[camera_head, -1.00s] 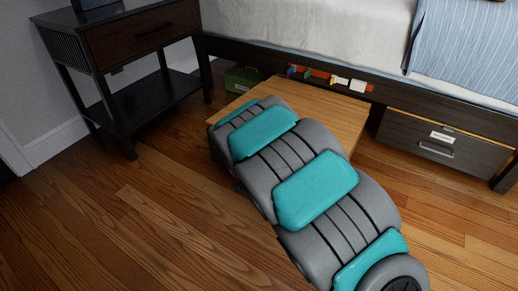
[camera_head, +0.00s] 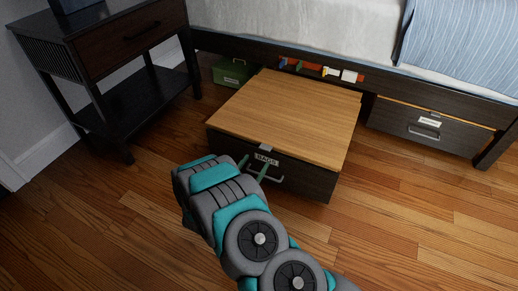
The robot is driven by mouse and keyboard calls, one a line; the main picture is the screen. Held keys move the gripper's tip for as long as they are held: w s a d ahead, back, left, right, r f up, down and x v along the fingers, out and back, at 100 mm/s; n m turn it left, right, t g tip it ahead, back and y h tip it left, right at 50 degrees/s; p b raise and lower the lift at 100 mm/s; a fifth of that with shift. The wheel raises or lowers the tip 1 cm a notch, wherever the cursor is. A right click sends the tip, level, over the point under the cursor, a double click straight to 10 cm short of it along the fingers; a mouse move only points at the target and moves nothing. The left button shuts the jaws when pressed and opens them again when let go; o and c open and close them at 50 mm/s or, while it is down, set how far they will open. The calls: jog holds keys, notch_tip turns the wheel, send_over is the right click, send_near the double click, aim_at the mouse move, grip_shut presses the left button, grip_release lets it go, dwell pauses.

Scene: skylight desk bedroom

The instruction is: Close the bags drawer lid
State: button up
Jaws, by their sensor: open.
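The bags drawer (camera_head: 225,149) is a dark wooden drawer pulled out from under the bed, with a "BAGS" label and a metal handle on its front. Its light wood lid (camera_head: 290,110) lies flat across the top and appears down, with a small metal catch at its front edge. My gripper (camera_head: 254,168) is open in front of the drawer's front, below the lid edge. Its thin green fingers show near the label and handle; I cannot tell whether they touch. My arm hides the floor in front and the gripper's base.
A dark nightstand (camera_head: 110,75) stands on the left. A green box (camera_head: 232,71) sits under the bed beside the drawer. A second, closed drawer (camera_head: 425,123) is at the right under the bed. Colored items (camera_head: 325,71) show behind the lid. Wooden floor is free at right.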

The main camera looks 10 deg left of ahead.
jog(key=x, duration=0.7)
jog(key=shift+w, duration=0.15)
jog(key=shift+c, duration=0.3)
grip_shut()
dwell(0.5)
